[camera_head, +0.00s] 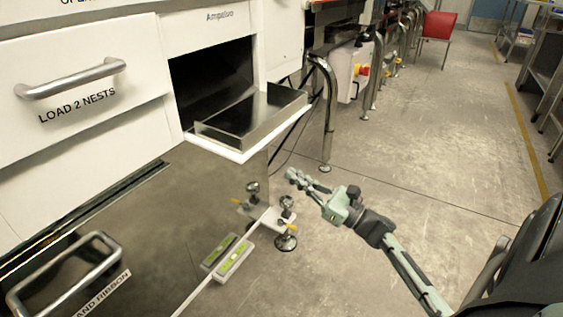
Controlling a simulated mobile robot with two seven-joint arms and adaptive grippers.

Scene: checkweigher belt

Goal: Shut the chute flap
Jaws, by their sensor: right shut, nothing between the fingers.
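The chute flap (232,152) is a white panel that stands out, roughly level, from the dark opening (205,78) in the white machine front. It carries a shallow metallic tray-like part (265,108) on its upper side. The opening behind it is uncovered. My right gripper (299,180) is shut and empty. In the picture it is below and to the right of the flap, apart from it, with floor showing between them. My left gripper is not in view.
A drawer with a bar handle (70,80) is left of the opening, and another handle (65,275) is lower left. Levelling feet (286,242) and two spirit levels (228,256) are below the flap. A metal leg (329,110) stands right of it.

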